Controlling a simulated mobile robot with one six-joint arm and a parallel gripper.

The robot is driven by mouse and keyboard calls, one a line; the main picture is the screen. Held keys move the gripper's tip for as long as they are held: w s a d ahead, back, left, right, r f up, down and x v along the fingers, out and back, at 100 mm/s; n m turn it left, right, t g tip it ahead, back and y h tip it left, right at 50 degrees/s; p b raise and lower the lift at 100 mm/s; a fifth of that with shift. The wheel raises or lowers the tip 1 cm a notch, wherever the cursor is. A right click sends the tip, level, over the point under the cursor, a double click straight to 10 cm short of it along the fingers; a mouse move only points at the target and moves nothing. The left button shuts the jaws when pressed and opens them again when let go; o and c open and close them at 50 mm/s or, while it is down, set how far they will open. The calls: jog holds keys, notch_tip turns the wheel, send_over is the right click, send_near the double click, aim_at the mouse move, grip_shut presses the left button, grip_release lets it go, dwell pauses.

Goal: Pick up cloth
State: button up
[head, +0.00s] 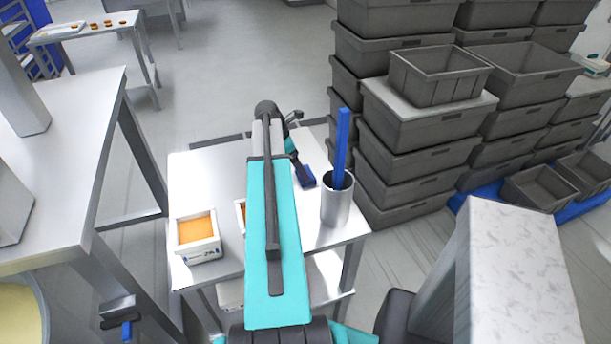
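No cloth shows clearly in the head view. A small dark blue piece (307,179) is at the far end of my folded arm, over the metal table (185,165). I cannot tell whether it is a folded cloth or part of my gripper. My gripper (301,168) is mostly hidden behind my arm links, near the middle of this table. Its fingers cannot be made out, nor whether they are open or shut.
A metal cup (338,205) with a blue stick (342,145) stands at the table's right. A white tub of orange filling (197,233) stands at its left front; a second is partly hidden by my arm. Stacked grey crates (420,135) stand behind right. A marbled block (520,260) is at the front right.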

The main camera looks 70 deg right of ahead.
aim_at(313, 181)
jog(key=shift+f, duration=0.15)
jog(key=shift+p+x, duration=0.85)
jog(key=shift+x, duration=0.3)
jog(key=shift+p+x, duration=0.35)
jog(key=shift+x, duration=0.95)
jog(key=shift+s, duration=0.1)
jog(key=c, duration=1.1)
jog(key=shift+r, duration=0.25)
jog(key=shift+c, duration=0.2)
